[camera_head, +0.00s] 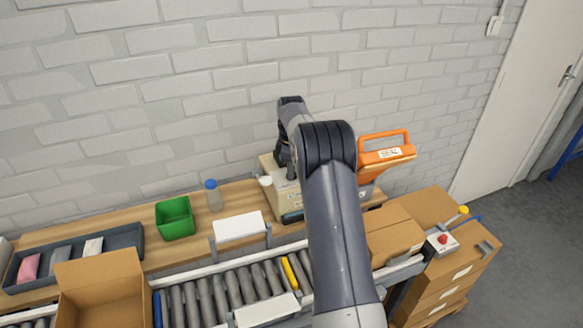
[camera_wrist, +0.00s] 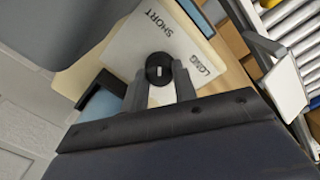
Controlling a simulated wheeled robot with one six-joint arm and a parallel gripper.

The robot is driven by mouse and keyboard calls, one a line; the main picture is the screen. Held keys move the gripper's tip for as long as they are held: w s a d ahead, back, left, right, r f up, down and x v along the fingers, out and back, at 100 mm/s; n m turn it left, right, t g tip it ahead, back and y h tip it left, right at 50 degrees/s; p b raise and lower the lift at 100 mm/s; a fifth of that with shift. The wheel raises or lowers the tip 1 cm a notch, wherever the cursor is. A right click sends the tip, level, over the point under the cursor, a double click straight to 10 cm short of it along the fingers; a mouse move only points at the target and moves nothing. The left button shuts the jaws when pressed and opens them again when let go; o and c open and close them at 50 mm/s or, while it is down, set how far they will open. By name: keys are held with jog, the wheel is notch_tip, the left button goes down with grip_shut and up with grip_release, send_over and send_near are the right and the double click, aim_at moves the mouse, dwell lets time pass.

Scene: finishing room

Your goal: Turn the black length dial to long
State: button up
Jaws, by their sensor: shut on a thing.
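The black length dial (camera_wrist: 160,63) sits on a pale panel (camera_wrist: 128,62) in the wrist view. The panel carries the words SHORT and LONG. A small white mark shows on the dial; which word it points to I cannot tell. My gripper (camera_wrist: 160,76) is shut on the dial, with one finger on each side of it. In the head view the beige machine (camera_head: 292,197) with the panel stands on the bench against the wall. My arm hides much of it and the dial there.
An orange handle (camera_head: 386,151) rises at the machine's right. A green bin (camera_head: 174,218), a blue-capped bottle (camera_head: 213,195) and a white plate (camera_head: 239,227) are to its left. A roller conveyor (camera_head: 221,292) runs in front. Cardboard boxes (camera_head: 393,238) and a red button (camera_head: 443,239) are at right.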

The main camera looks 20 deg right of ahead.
jog(key=m+p, duration=0.1)
jog(key=m, duration=0.3)
jog(key=shift+r, duration=0.1)
jog(key=m+p, duration=0.1)
jog(key=m, duration=0.3)
jog(key=shift+m, duration=0.4)
jog(key=m, duration=0.8)
jog(key=shift+w+m+g+p, duration=0.1)
jog(key=shift+m+g+p, duration=0.2)
jog(key=shift+p, duration=0.05)
jog(key=o, duration=1)
